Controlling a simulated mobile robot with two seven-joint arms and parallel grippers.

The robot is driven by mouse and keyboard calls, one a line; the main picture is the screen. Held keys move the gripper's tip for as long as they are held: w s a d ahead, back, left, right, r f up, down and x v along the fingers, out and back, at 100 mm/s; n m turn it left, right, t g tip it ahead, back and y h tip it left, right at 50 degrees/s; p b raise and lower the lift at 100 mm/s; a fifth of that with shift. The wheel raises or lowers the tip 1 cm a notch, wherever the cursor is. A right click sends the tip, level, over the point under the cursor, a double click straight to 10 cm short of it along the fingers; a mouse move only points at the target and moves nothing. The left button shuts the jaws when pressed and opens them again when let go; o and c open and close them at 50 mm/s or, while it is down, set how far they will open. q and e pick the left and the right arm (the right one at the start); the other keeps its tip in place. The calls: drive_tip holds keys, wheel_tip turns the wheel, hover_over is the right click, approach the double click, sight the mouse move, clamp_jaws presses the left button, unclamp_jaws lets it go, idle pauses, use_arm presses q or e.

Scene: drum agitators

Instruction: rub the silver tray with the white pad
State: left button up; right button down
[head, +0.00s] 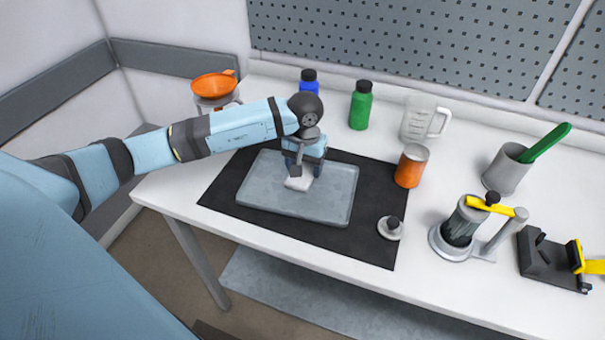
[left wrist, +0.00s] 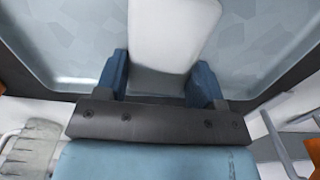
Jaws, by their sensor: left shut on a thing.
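The silver tray (head: 325,205) lies flat on a black mat (head: 372,240) on the white table. My left gripper (head: 300,178) is over the middle of the tray, pointing down. It is shut on the white pad (head: 297,184), whose lower end is at the tray's surface; I cannot tell whether it presses on it. In the left wrist view the pad (left wrist: 172,40) sits between the two blue fingers (left wrist: 160,80), with the tray (left wrist: 262,50) behind it. My right gripper is not in view.
An orange can (head: 411,166) stands at the mat's right edge and a small grey knobbed piece (head: 390,228) on its right part. A drum device (head: 463,230) is at right.

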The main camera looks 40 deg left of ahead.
use_arm(q)
drive_tip(key=shift+s+d+b, duration=0.25)
drive_tip(key=shift+s+d, duration=0.05)
drive_tip(key=shift+s, duration=0.5)
drive_tip(key=shift+s+d+b, duration=0.2)
drive_tip(key=shift+s+d, duration=0.05)
drive_tip(key=shift+s, duration=0.55)
drive_tip(key=shift+r+p, duration=0.9)
drive_tip(key=shift+r, duration=2.1)
drive_tip(key=shift+r, duration=1.55)
